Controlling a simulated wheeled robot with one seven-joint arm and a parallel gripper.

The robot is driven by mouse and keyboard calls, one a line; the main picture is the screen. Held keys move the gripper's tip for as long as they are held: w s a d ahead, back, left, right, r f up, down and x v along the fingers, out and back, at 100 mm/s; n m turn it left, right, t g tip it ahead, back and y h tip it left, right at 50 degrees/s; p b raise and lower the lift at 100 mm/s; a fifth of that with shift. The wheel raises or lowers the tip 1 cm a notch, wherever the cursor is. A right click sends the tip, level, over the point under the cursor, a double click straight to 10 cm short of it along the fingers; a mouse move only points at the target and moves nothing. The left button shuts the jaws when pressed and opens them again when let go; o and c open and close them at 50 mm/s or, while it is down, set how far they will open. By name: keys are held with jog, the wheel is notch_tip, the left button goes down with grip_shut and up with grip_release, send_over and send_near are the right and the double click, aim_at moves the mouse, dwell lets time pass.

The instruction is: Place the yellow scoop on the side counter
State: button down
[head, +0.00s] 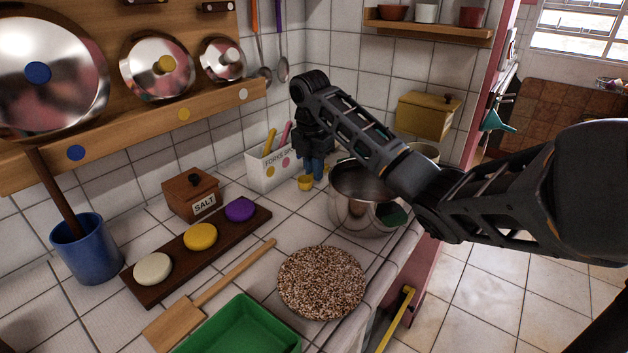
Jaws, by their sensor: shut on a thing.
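The yellow scoop (305,183) shows as a small yellow cup just below my gripper, between the white utensil box and the steel pot. My gripper (315,170) points down over the white tiled counter (255,217), with its blue fingers shut on the scoop. The scoop's handle is hidden by the fingers. I cannot tell whether the scoop touches the counter. Which surface is the side counter is not clear from this view.
A white utensil box (270,170) with yellow and pink handles stands left of my gripper. A steel pot (365,200) stands right of it, under my arm. A salt box (191,194), speckled round mat (321,282) and green tray (245,330) are nearer.

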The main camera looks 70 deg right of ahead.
aim_at(312, 174)
jog(key=shift+f, duration=1.3)
jog(key=shift+f, duration=0.1)
jog(key=c, duration=1.1)
grip_release()
notch_tip(312, 174, up, 12)
jog(key=p, duration=0.3)
jog(key=shift+a, duration=0.45)
jog(key=shift+w, duration=0.1)
